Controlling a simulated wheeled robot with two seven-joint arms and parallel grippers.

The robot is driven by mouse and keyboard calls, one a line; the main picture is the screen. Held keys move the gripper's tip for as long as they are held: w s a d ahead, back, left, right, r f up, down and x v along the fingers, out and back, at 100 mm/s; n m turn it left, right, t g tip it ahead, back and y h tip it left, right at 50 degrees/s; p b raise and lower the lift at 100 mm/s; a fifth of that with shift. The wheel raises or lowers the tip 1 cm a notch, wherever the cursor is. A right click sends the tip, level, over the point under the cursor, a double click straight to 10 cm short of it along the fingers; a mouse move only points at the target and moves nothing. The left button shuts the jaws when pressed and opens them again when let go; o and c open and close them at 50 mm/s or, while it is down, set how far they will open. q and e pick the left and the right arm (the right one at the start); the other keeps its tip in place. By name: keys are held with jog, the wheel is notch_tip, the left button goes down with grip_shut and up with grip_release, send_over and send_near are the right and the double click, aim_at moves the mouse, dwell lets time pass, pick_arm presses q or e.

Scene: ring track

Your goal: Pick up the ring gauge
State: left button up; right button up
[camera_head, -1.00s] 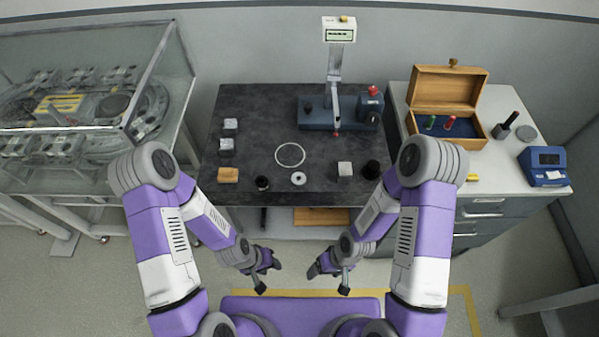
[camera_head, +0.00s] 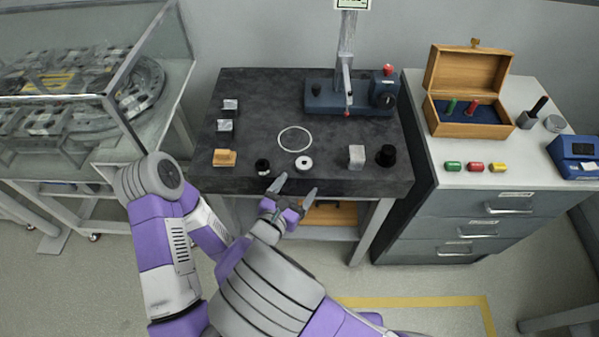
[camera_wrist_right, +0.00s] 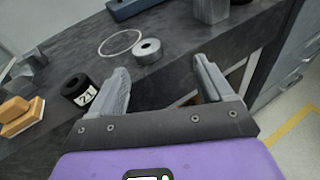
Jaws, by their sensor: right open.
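A small silver ring with a dark centre hole (camera_head: 304,168), which looks like the ring gauge, lies flat near the front edge of the dark stone table. It also shows in the right wrist view (camera_wrist_right: 146,58), beyond and between my fingers. My right gripper (camera_head: 294,188) is open and empty at the table's front edge, just short of the ring and slightly to its left. In the wrist view the two fingers (camera_wrist_right: 160,70) stand wide apart and touch nothing. My left gripper is hidden behind my right arm.
A black hollow cylinder (camera_head: 263,169) marked 21 stands left of the ring. A thin white circle (camera_head: 281,147) lies behind it. A metal block (camera_head: 356,158) and another black cylinder (camera_head: 386,157) stand to the right. A gauge stand (camera_head: 330,101) occupies the back.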

aim_at(301, 169)
jog(key=shift+n+t+y, duration=0.3)
jog(key=shift+n, duration=0.4)
jog(key=b+x, duration=0.1)
jog(key=x, duration=0.1)
jog(key=a+x, duration=0.1)
jog(key=x, duration=0.1)
jog(key=b+x, duration=0.1)
jog(key=x, duration=0.1)
jog(key=shift+w+a+r+b, duration=0.1)
jog(key=shift+w+a+b, duration=0.05)
jog(key=shift+w+b, duration=0.3)
jog(key=shift+w+r, duration=0.1)
jog(key=shift+w, duration=0.25)
jog(key=shift+c, duration=0.4)
jog(key=c, duration=1.2)
